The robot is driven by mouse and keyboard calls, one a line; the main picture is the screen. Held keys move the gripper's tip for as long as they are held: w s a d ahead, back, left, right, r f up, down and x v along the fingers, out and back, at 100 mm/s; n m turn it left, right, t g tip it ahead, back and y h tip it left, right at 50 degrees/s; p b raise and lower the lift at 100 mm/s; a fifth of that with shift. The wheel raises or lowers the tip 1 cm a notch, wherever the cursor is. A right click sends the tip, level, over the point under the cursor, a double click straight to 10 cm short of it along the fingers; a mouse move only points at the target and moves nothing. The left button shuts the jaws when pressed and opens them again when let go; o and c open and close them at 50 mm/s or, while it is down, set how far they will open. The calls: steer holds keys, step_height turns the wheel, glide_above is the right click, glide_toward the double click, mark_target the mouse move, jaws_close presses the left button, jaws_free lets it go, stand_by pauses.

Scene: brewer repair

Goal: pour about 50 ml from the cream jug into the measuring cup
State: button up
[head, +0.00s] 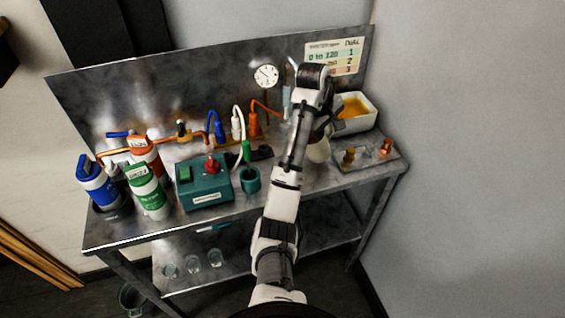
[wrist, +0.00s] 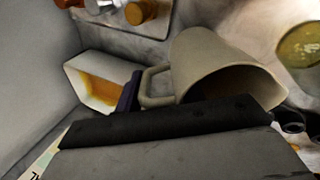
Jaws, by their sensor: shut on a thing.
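The cream jug (wrist: 215,65) is in the wrist view, tilted with its mouth towards the right. Some brownish liquid shows inside its mouth. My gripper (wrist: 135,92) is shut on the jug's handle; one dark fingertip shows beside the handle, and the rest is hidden. A round cup with yellowish contents, which looks like the measuring cup (wrist: 301,45), is at the right edge of the wrist view, apart from the jug's mouth. No stream between them shows.
A white tray of orange liquid (head: 371,121) stands at the bench's back right. A plate with copper and brass fittings (head: 367,160) lies at the right front. A teal box (head: 203,188), a teal cup (head: 250,183) and several bottles stand left. A gauge (head: 266,76) is behind.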

steer(key=s+a+t+h, duration=0.1)
steer(key=s+a+r+h, duration=0.1)
steer(key=shift+a+r+t+h, duration=0.1)
steer(key=shift+a+t+h, duration=0.2)
steer(key=shift+t, duration=0.1)
steer(key=shift+a+r+t+h, duration=0.1)
steer(key=shift+r+t+h, duration=0.2)
steer(key=shift+r, duration=0.25)
steer(key=shift+s+a+r+t+h+b, duration=0.15)
steer(key=shift+a+r+t+h+b, duration=0.15)
steer(key=shift+r+b, duration=0.35)
steer(key=shift+s+a+r+t+h+b, duration=0.1)
steer(key=shift+s+r+t+h+b, duration=0.2)
steer(key=shift+b, duration=0.5)
steer(key=shift+s+a+r+t+h+b, duration=0.15)
steer(key=shift+r+h+b, duration=0.15)
steer(key=shift+b, duration=0.4)
steer(key=shift+w+a+r+t+h+b, duration=0.1)
steer(key=shift+r+t+h+b, duration=0.15)
steer(key=shift+b, duration=0.45)
steer(key=shift+s+a+r+t+h+b, duration=0.1)
steer(key=shift+r+h+b, duration=0.2)
steer(key=shift+b, duration=0.4)
steer(key=shift+s+a+r+t+h+b, duration=0.2)
steer(key=shift+r+t+h+b, duration=0.3)
steer(key=shift+b, duration=1.05)
